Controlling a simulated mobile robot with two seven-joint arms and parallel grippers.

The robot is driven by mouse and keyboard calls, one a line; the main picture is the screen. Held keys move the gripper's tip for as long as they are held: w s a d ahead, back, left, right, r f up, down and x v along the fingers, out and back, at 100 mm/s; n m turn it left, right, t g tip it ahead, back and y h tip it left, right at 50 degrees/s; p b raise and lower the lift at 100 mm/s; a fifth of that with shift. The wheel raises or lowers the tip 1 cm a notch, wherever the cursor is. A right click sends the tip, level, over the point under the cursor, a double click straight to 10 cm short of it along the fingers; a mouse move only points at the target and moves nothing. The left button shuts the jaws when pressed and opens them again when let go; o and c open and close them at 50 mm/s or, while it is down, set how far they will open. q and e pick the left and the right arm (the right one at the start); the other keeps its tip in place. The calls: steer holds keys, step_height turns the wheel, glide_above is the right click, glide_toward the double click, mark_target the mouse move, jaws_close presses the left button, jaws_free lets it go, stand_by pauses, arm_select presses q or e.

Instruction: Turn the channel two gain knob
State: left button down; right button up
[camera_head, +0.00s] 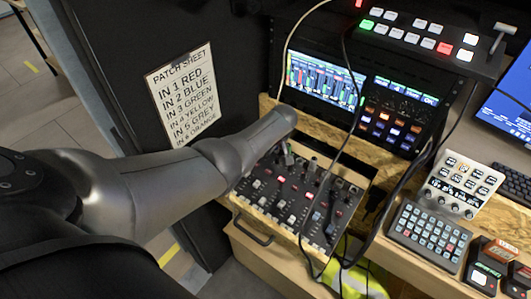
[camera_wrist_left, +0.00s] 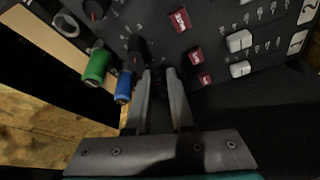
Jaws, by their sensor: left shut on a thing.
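The mixer panel (camera_head: 345,196), dark with knobs, red buttons and pale fader caps, sits in a wooden frame below the screens. My left gripper (camera_head: 287,157) reaches down to its back left part; my own arm hides some of the panel there. In the left wrist view, the fingers (camera_wrist_left: 160,76) are nearly together at the panel, shut on a small dark knob that they mostly hide. A black knob (camera_wrist_left: 138,46) stands just beyond the left finger. I cannot read the channel number of the held knob. My right gripper is not in view.
A green plug (camera_wrist_left: 97,66) and a blue plug (camera_wrist_left: 123,86) stand close left of the fingers. Red buttons (camera_wrist_left: 180,20) and white caps (camera_wrist_left: 240,41) are to the right. A black cable (camera_head: 343,130) hangs across the panel. A patch sheet (camera_head: 184,97) hangs behind my arm.

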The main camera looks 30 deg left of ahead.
arm_select(q)
steer(key=n+g+b, duration=0.1)
steer(key=n+b, duration=0.2)
steer(key=shift+w+f+n+y, duration=0.1)
steer(key=shift+w+n+y, duration=0.05)
steer(key=shift+n+y, duration=0.25)
steer(key=shift+n+g+b, duration=0.5)
steer(key=shift+n+b, duration=0.3)
steer(key=shift+b, duration=0.15)
steer(key=c, duration=0.8)
jaws_free()
steer(key=shift+r, duration=0.2)
